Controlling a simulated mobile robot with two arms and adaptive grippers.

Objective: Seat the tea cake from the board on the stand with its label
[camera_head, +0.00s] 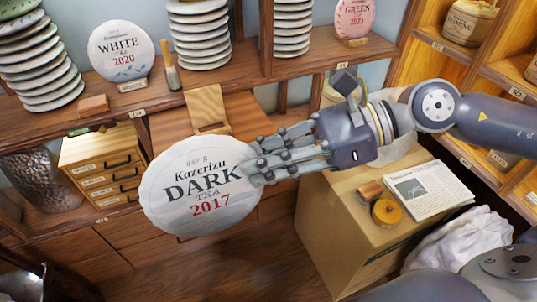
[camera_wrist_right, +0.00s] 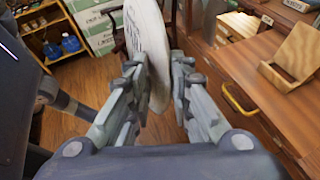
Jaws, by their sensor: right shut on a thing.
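My right gripper (camera_head: 257,166) is shut on the edge of a large round pale tea cake (camera_head: 200,188). In the right wrist view the cake (camera_wrist_right: 150,45) is seen edge-on between the fingers (camera_wrist_right: 158,85). An empty wooden stand (camera_head: 207,106) is on the counter behind and above the cake; it also shows in the right wrist view (camera_wrist_right: 291,56). The cake is held in the air, apart from the stand. My left gripper does not show.
A white tea cake (camera_head: 122,52) stands on the upper shelf, beside a brush (camera_head: 169,65) and stacked cakes (camera_head: 199,35). A small drawer chest (camera_head: 104,165) is left of the held cake. A box (camera_head: 345,225) with a newspaper (camera_head: 428,189) is below my right arm.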

